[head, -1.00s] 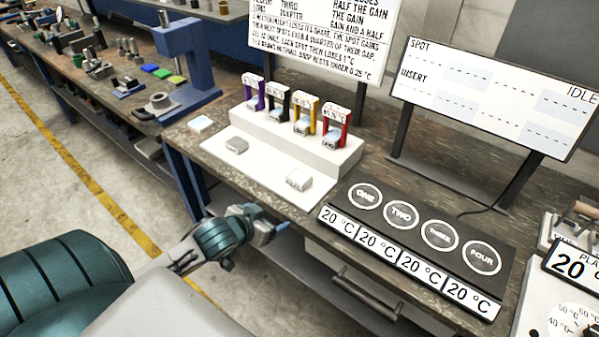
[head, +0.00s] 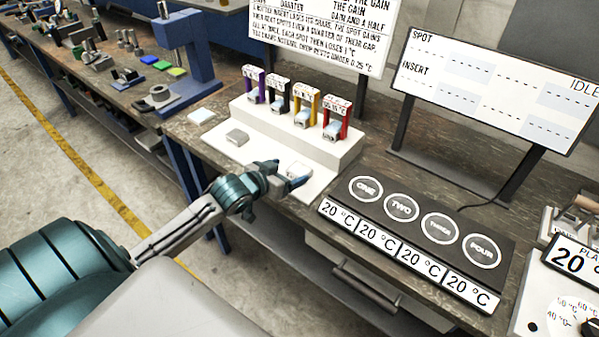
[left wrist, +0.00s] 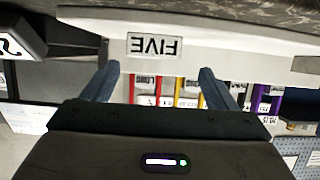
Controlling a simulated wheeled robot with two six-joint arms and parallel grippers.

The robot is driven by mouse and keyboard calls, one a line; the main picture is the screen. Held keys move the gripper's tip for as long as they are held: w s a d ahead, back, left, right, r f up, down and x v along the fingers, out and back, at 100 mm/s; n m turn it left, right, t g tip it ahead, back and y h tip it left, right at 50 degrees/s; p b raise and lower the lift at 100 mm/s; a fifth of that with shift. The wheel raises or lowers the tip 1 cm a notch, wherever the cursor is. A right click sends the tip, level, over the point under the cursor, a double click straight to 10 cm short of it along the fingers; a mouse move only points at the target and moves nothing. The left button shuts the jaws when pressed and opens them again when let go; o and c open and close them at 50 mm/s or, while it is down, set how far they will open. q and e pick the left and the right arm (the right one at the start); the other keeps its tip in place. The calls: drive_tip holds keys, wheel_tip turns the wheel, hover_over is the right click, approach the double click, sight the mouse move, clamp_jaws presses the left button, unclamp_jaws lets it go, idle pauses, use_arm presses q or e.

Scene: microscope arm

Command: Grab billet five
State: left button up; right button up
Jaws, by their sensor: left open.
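Billet five, a small pale block marked FIVE, shows upside down in the left wrist view (left wrist: 153,44), ahead of and between my two fingers. In the head view, a pale block (head: 298,170) at the front right of the white board is partly hidden behind my left gripper (head: 292,183); it appears to be this billet. My left gripper is open and empty, with its fingertips just short of the block. In the left wrist view the gripper (left wrist: 158,82) has a wide gap between its fingers. My right gripper is not in view.
A grey block (head: 237,138) sits on the white board (head: 262,158), left of my gripper. Behind stands a white step (head: 300,133) with several coloured holders. The black plate with numbered spots (head: 415,225) lies to the right. A blue stand (head: 187,60) is at the left.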

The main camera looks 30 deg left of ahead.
sight(301, 168)
use_arm(q)
drive_tip(key=shift+d+p+x, duration=0.2)
drive_tip(key=shift+p+x, duration=0.2)
drive_tip(key=shift+x, duration=0.8)
drive_tip(key=shift+d+p+x, duration=0.25)
drive_tip(key=shift+p+x, duration=0.15)
drive_tip(key=shift+x, duration=0.75)
drive_tip(key=shift+w+f, duration=0.25)
drive_tip(key=shift+f, duration=0.05)
drive_tip(key=c, duration=1.5)
drive_tip(key=shift+r, duration=0.15)
